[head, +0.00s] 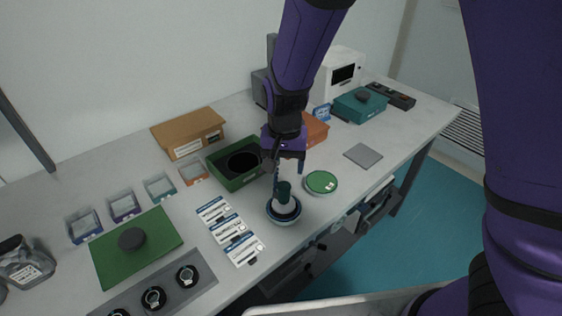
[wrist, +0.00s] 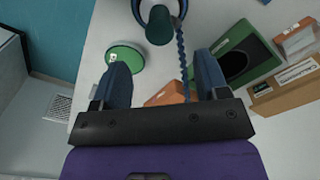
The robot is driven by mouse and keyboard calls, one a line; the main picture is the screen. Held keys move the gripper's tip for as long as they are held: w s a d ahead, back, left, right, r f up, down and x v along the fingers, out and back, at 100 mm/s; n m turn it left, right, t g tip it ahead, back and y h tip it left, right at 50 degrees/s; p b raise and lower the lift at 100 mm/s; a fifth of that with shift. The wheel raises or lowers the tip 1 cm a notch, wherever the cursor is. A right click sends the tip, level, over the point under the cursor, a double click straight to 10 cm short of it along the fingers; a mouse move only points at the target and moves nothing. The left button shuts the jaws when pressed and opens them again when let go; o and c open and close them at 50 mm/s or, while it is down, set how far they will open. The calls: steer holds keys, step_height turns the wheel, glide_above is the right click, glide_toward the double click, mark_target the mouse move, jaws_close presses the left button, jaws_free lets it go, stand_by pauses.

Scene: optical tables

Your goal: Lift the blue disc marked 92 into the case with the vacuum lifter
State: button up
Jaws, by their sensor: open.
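The vacuum lifter, with a dark green handle (head: 284,190) and a pale lower part, stands upright over a round, blue-rimmed piece (head: 284,217) near the table's front edge. I cannot read a 92 on it, and the lifter hides its middle. The lifter (wrist: 160,25) also shows in the wrist view with a twisted blue cord. My gripper (head: 287,172) is open and empty, just above the handle; in the wrist view the handle lies beyond the fingertips (wrist: 160,75). An open green case (head: 220,175) with a round black recess stands behind, to the left.
A green-topped disc (head: 320,182) lies right of the lifter. White label cards (head: 228,230) lie to the left. An orange box (head: 315,130) and a brown box (head: 188,133) stand behind. A grey square plate (head: 363,155) lies farther right, with bare tabletop around it.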

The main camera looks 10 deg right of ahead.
mark_target(284, 186)
step_height(284, 186, down, 11)
steer(key=shift+r, duration=0.2)
stand_by(0.3)
steer(key=c, duration=1.1)
steer(key=shift+r, duration=3.7)
steer(key=shift+c, duration=0.2)
steer(key=w+a, duration=0.5)
steer(key=w, duration=0.5)
steer(key=w+a, duration=0.6)
steer(key=w, duration=0.4)
steer(key=shift+w+a, duration=0.1)
steer(key=shift+f, duration=0.1)
steer(key=shift+f, duration=2.75)
